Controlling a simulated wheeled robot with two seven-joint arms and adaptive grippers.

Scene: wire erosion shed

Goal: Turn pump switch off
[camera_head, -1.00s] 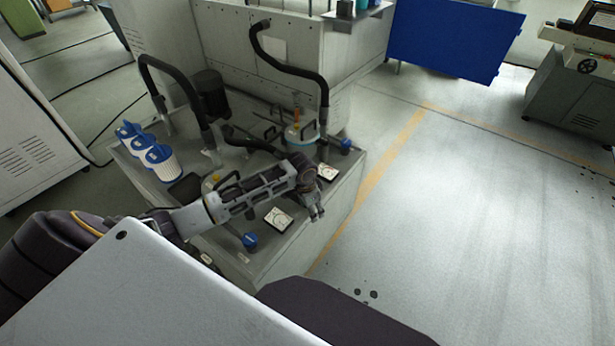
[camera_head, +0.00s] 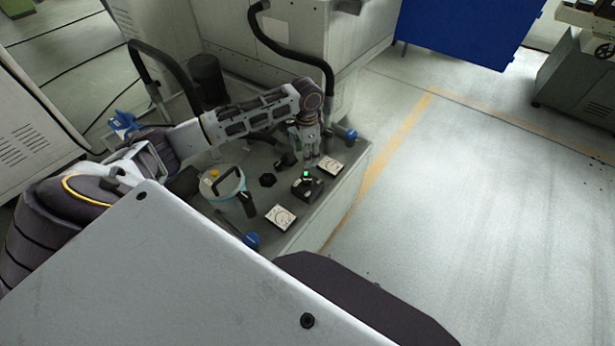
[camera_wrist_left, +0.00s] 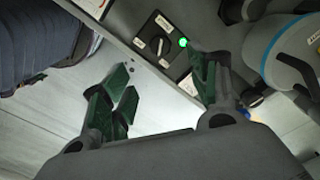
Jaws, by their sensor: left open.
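The pump switch, a black box (camera_head: 304,190) with a lit green lamp, sits on the grey pump unit top between two white plates in the head view. In the left wrist view the switch box (camera_wrist_left: 150,27) shows a round dark knob with a light marker across it, small white labels and the green lamp (camera_wrist_left: 182,42). My left gripper (camera_head: 309,160) is above and just behind the box in the head view. In the left wrist view the gripper (camera_wrist_left: 164,72) is open and empty, its green-padded fingers apart near the box. My right gripper is not in view.
A canister (camera_head: 231,188) with a black handle stands left of the switch. White plates (camera_head: 280,217) and blue knobs (camera_head: 351,134) are around it. A black hose (camera_head: 290,52) arches behind my arm. Open floor (camera_head: 470,190) lies to the right.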

